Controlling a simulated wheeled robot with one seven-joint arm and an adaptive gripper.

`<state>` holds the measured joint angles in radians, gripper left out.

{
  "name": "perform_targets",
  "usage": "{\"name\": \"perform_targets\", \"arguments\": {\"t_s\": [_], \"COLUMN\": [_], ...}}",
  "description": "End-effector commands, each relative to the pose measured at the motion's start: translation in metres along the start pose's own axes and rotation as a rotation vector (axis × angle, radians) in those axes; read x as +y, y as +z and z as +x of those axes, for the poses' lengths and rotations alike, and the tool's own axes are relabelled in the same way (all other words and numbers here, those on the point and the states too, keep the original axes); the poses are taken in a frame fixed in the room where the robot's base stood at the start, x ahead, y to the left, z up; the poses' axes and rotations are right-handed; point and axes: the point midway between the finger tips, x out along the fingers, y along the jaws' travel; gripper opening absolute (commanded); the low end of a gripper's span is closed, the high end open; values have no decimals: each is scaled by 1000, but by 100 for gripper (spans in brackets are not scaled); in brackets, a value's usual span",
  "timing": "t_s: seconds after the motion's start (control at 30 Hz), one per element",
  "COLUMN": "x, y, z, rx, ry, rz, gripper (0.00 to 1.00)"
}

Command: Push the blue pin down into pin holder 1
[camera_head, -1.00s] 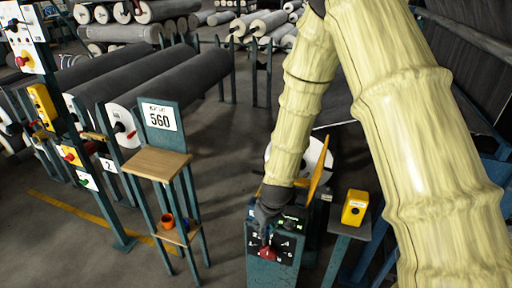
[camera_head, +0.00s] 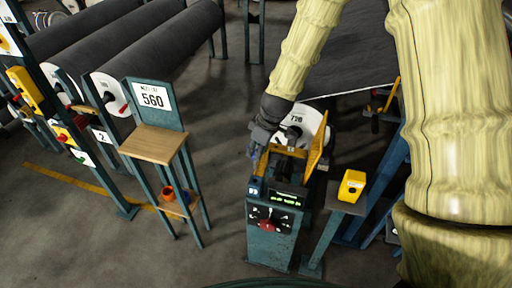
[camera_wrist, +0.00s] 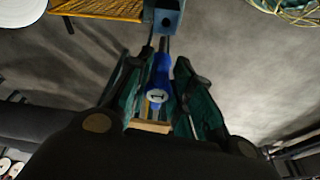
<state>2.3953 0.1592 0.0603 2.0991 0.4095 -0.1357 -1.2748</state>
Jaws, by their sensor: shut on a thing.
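In the wrist view the blue pin (camera_wrist: 161,72) sits between the two green fingers of my gripper (camera_wrist: 160,66), which is shut on it. A round white tag marked 1 shows on the pin. Beyond the pin is a blue-grey block (camera_wrist: 168,20), perhaps pin holder 1; I cannot tell whether the pin touches it or is inside it. In the head view my gripper (camera_head: 253,153) is beside the yellow frame on the machine, above a small blue block (camera_head: 256,186) with a white mark. The pin is not clear there.
A control panel with a red knob (camera_head: 267,225) stands below the blue block. A yellow box (camera_head: 351,185) stands on a post to the right. A wooden-topped stand with sign 560 (camera_head: 153,97) is to the left. Open floor lies between them.

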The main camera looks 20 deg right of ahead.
Motion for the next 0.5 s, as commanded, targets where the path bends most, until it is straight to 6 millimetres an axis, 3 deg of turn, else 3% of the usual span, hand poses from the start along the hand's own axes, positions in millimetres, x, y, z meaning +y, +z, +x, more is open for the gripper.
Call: {"name": "perform_targets", "arguments": {"t_s": [0.2, 0.5], "x": [0, -1], "y": [0, 5], "z": [-1, 24], "rx": [1, 0], "ry": [-6, -7], "rz": [-13, -15], "gripper": [0, 0]}}
